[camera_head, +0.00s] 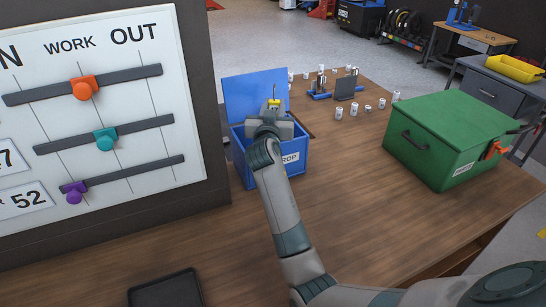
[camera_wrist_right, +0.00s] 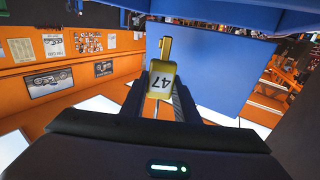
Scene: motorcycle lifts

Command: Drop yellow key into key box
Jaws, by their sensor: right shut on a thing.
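The blue key box (camera_head: 305,160) stands on the wooden table with its lid (camera_head: 256,92) raised at the back; part of a "DROP" label shows on its front. My right gripper (camera_head: 272,108) is at the box's opening, in front of the raised lid. It is shut on the yellow key (camera_wrist_right: 162,78), whose tag reads "47"; the key's yellow top also shows in the head view (camera_head: 273,102). In the right wrist view, the gripper fingers (camera_wrist_right: 160,100) hold the tag, with blue box surfaces behind it. My arm hides much of the box's front and interior. My left gripper is not in view.
A green box (camera_head: 450,135) with an orange latch stands to the right. Several white cylinders (camera_head: 354,109) and a small blue-and-dark stand (camera_head: 345,88) are behind. A board with coloured sliders (camera_head: 95,110) rises at left. A black tray (camera_head: 165,290) lies in front.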

